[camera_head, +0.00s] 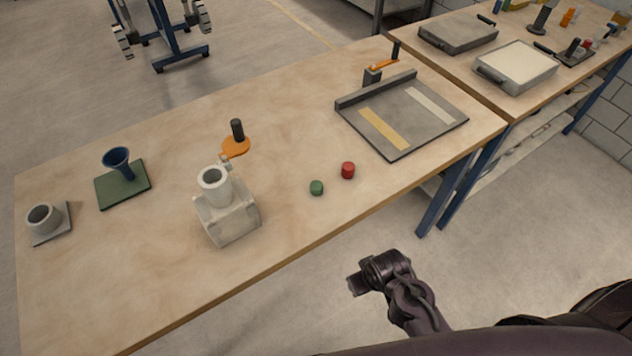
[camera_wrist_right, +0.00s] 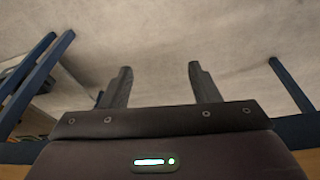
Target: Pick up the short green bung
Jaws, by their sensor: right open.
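The short green bung (camera_head: 316,187) stands on the wooden table near its front edge. A red bung (camera_head: 348,170) stands just to its right, a small gap apart. My right gripper (camera_head: 356,284) is off the table's front edge, to the right of and nearer than the green bung. In the right wrist view the right gripper (camera_wrist_right: 160,84) is open, with nothing between its fingers. The bung is not in the wrist view. My left gripper is not in view.
A grey block with a white cylinder (camera_head: 228,215) stands left of the green bung. A grey tray (camera_head: 440,132) with a yellow strip lies to the right. The table front around the bungs is clear.

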